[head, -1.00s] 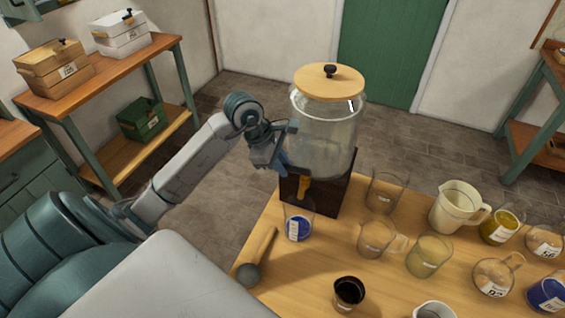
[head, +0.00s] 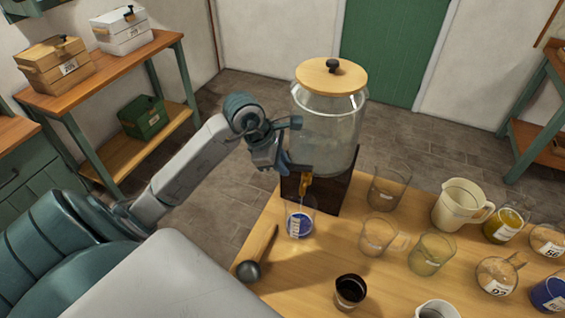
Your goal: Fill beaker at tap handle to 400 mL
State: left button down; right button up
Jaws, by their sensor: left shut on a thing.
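A glass dispenser (head: 326,130) with a wooden lid stands on a dark stand (head: 331,192) at the table's far left corner. Its yellow tap (head: 306,183) is low on the near side. My left gripper (head: 297,167) is at the tap, shut on the tap handle, and partly hides it. A clear beaker (head: 300,222) with a blue and white label stands upright on the table under the tap. A thin pale line shows between tap and beaker and looks like a stream. The level in the beaker is too small to read. My right gripper is not in view.
Several glass vessels and a cream jug (head: 459,206) crowd the table (head: 318,262) to the right. A dark cup (head: 350,290) and a long-handled ladle (head: 249,270) lie nearer. A shelf with boxes stands at the left.

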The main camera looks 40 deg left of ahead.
pick_arm(q)
jog(key=shift+w+a+f+m+b, duration=0.15)
jog(key=shift+w+m+b, duration=0.1)
jog(key=shift+m+b, duration=0.25)
jog(key=shift+w+a+m+h+b, duration=0.1)
jog(key=shift+w+m+h+b, duration=0.25)
jog(key=shift+b, duration=0.35)
jog(key=shift+m+g, duration=0.3)
jog(key=shift+m, duration=0.15)
jog(key=shift+b, duration=0.35)
jog(key=shift+w+a+r+m+g+h+b, duration=0.15)
jog(key=shift+w+r+m+g+h+b, duration=0.15)
jog(key=shift+m+b, duration=0.6)
